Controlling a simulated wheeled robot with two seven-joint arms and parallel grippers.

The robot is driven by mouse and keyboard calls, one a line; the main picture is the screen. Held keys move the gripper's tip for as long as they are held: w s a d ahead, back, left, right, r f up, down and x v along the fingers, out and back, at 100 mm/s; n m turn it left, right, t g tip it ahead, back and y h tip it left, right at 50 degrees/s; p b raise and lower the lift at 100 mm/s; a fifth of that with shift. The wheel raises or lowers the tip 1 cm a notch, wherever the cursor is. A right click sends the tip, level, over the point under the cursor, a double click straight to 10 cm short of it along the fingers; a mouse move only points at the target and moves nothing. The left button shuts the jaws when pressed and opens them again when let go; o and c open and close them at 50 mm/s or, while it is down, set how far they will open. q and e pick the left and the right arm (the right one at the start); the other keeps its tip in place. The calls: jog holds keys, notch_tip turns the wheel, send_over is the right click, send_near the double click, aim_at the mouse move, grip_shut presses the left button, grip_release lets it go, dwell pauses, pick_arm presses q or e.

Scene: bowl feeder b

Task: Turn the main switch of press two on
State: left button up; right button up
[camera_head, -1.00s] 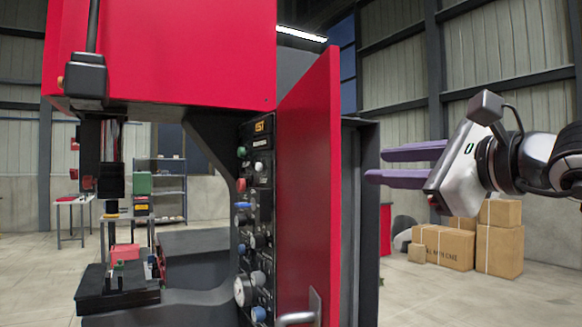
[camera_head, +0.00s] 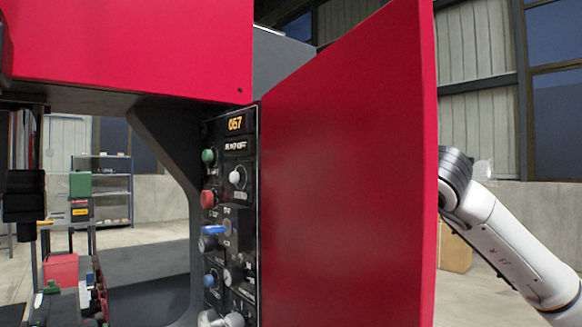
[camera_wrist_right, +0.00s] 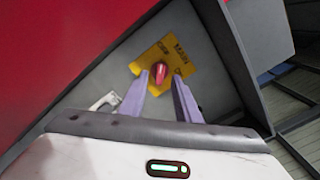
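The main switch (camera_wrist_right: 160,72) is a red knob on a yellow plate (camera_wrist_right: 181,54) marked MAIN, fixed to a grey panel in the right wrist view. The knob's long side runs roughly up and down in that picture. The smaller lettering on the plate is too blurred to read surely. My right gripper (camera_wrist_right: 160,77) has its two purple fingers apart, pointing at the knob, which shows between the tips. I cannot tell whether they touch it. In the head view the red door (camera_head: 350,170) hides the switch and my right gripper. My left gripper is in neither view.
A control panel (camera_head: 228,220) with several knobs and buttons faces me left of the door. My right arm (camera_head: 510,240) passes behind the door's right edge. A pale bent lever (camera_wrist_right: 103,102) lies left of my fingers. A shelf (camera_head: 105,190) stands far back.

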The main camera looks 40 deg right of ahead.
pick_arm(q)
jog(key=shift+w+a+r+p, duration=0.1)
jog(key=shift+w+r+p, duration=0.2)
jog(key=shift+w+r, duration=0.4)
pick_arm(e)
jog(key=shift+w+a, duration=0.15)
jog(key=shift+w, duration=1.35)
grip_shut()
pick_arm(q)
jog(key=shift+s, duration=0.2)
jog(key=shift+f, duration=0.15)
